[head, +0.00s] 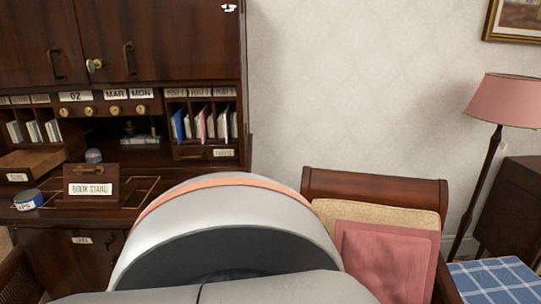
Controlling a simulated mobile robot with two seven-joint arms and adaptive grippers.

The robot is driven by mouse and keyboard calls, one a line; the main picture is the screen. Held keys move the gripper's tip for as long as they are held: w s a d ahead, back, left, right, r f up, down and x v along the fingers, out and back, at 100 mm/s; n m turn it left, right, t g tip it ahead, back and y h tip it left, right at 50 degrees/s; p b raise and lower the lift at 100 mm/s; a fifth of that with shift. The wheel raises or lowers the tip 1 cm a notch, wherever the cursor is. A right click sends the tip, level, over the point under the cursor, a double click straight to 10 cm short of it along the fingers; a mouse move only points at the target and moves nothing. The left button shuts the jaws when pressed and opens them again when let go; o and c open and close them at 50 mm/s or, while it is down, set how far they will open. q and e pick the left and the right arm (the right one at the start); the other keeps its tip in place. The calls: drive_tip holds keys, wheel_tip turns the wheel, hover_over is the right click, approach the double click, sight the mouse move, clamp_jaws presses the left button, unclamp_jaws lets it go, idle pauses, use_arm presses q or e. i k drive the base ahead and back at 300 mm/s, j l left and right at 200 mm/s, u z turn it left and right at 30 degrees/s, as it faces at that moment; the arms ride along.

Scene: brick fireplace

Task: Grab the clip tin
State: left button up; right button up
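A small round blue tin (28,200) with a white label sits at the left end of the desk's writing surface. The label is too small to read surely, but this looks like the clip tin. It stands just left of the wooden block marked BOOK STAND (90,188). Neither of my grippers is in view. A large white rounded part of my own body with an orange stripe fills the lower middle and hides part of the desk's right side.
The dark wooden desk (120,40) has cupboards, knobs and pigeonholes with envelopes (203,124). A wooden box (30,165) stands behind the tin. At right are a chair (375,188) with a pink cushion (385,262), a pink lamp (505,100) and a blue checked cloth (495,280).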

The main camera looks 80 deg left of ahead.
sight(29, 201)
drive_tip(key=k+j+u, duration=0.1)
drive_tip(key=u, duration=0.35)
drive_tip(key=k+j+u, duration=0.1)
drive_tip(key=u, duration=0.3)
drive_tip(key=k+j+u, duration=0.1)
drive_tip(key=u, duration=0.35)
drive_tip(key=i+j, duration=0.05)
drive_tip(key=j, duration=0.05)
